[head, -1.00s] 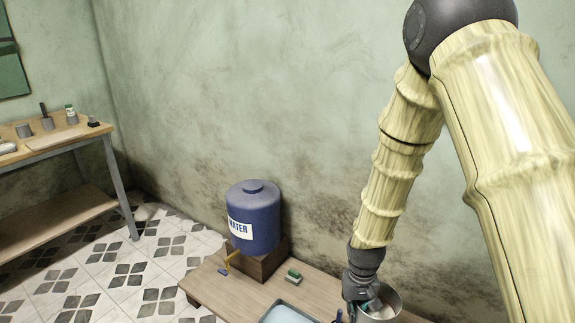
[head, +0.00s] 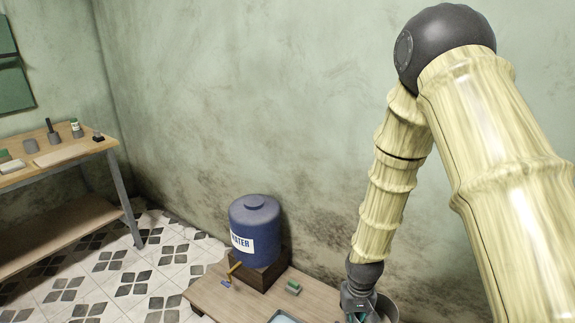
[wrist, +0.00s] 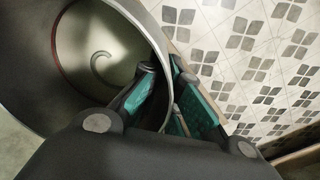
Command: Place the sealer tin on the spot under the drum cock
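The grey metal tin (head: 391,307), open at the top, is at the bottom edge of the head view, partly hidden by my gripper (head: 357,314). In the wrist view the tin (wrist: 80,12) fills the upper left, with a curled mark inside. My gripper (wrist: 168,100) has its teal-padded fingers close together, one inside and one outside the rim, pinching the wall. Whether the tin touches the bench is hidden. The blue water drum (head: 254,222) stands on a dark wooden block (head: 262,277). Its yellow-brown cock (head: 235,267) points left, above a small blue patch (head: 227,283) on the bench.
The low wooden bench (head: 235,303) carries a green-topped block (head: 293,287) and a pale blue tray (head: 283,317), cut off by the frame. Bare bench shows around the block. A side table (head: 75,152) with small items stands at far left.

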